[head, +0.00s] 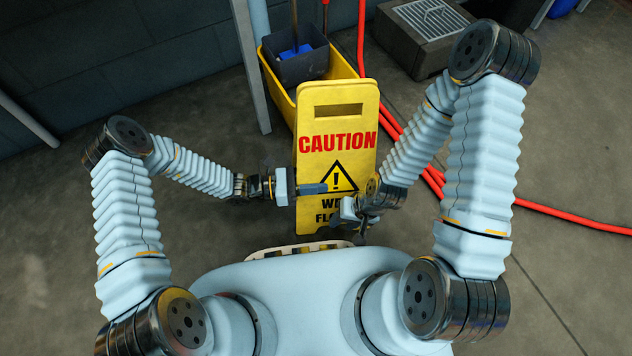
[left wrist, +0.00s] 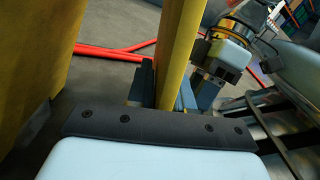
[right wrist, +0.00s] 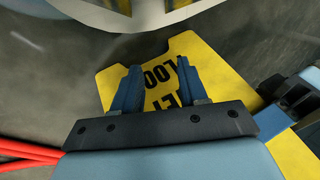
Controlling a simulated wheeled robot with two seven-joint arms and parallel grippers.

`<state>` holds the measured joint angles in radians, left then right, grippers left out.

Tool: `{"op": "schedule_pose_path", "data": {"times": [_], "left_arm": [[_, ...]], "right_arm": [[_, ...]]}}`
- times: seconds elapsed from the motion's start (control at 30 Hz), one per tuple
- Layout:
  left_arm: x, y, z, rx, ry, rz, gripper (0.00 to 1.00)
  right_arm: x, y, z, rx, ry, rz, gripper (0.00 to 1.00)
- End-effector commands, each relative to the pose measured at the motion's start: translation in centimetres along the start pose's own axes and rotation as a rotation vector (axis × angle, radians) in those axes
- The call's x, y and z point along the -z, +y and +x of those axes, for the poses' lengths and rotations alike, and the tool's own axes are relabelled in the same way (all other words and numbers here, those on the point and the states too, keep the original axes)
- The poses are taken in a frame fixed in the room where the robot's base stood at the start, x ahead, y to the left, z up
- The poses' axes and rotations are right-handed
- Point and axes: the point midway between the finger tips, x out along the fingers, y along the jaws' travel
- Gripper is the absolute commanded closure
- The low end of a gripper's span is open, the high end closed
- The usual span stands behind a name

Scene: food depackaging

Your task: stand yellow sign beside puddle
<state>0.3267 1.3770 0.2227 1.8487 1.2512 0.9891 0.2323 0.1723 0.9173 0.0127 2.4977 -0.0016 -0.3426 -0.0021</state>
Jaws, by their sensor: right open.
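The yellow sign (head: 335,110), marked CAUTION with a warning triangle, is roughly upright in front of me. My left gripper (head: 312,189) is at its left edge. In the left wrist view a yellow panel (left wrist: 180,35) passes between the left fingers (left wrist: 162,92), which look shut on it. My right gripper (head: 352,208) is open at the lower right of the sign. In the right wrist view its fingers (right wrist: 158,88) lie over the lettered lower part of the sign (right wrist: 185,50). I cannot make out a puddle or whether the sign touches the floor.
A yellow mop bucket (head: 268,66) with a dark wringer (head: 300,66) stands right behind the sign. A red hose (head: 570,215) runs along the floor at right. A dark box with a grate (head: 400,48) stands at the back. Floor at left is clear.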

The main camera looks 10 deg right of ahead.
Motion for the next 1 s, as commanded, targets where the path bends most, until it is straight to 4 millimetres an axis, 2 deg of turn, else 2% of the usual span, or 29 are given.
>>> {"op": "schedule_pose_path", "data": {"times": [0.03,0.1,0.13,0.47,0.57,0.8,1.0], "left_arm": [[-0.1,0.0,0.0,0.000,0.000,0.000,0.71],[-0.1,0.0,0.0,0.000,0.000,0.000,0.60],[-0.1,0.0,0.0,0.000,0.000,0.000,0.59],[-0.5,-0.1,-0.2,-0.001,0.000,0.001,0.59],[-0.4,0.0,-1.6,-0.003,0.002,0.002,0.59],[-0.4,0.0,-7.2,-0.005,0.001,0.001,0.59],[-0.3,0.0,-10.8,-0.003,0.001,0.002,0.59]], "right_arm": [[0.0,0.0,0.0,0.000,0.000,0.000,0.57],[0.0,0.0,0.0,0.000,0.000,0.000,0.57],[0.0,0.0,0.0,0.000,0.000,0.000,0.57],[0.0,-0.1,-0.4,0.000,0.000,0.000,0.57],[0.0,-0.1,-0.4,0.000,0.000,0.000,0.57],[0.0,-0.2,-0.7,-0.001,0.001,0.000,0.57],[0.0,-0.2,-0.8,-0.002,0.002,0.000,0.57]]}}
